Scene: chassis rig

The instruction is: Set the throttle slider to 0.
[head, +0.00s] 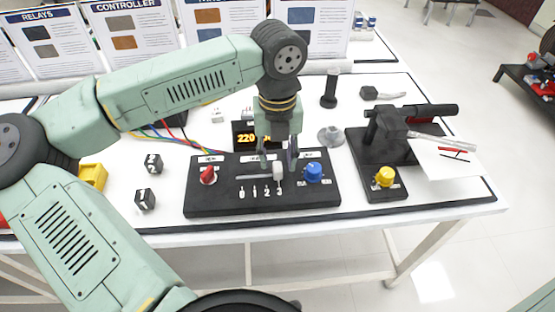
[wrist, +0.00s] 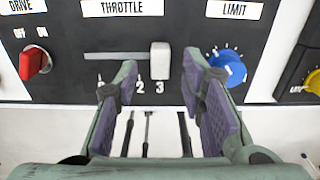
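The throttle slider's white knob (head: 278,172) stands at the right end of its slot, above the 3 on the black control panel (head: 215,200). In the wrist view the knob (wrist: 160,60) is upright, with the empty slot (wrist: 115,56) running to its left under the THROTTLE label. My gripper (head: 278,158) is above the panel at the knob. Its two fingers are open, one to the left and one to the right of the knob in the wrist view, with gaps on both sides. The left finger hides part of the number scale.
A red DRIVE switch (wrist: 33,63) lies left of the slot and a blue LIMIT dial (wrist: 229,70) close to its right, near my right finger. A yellow knob (head: 385,176) sits on another black unit. Numbered cubes (head: 153,163) stand left of the panel.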

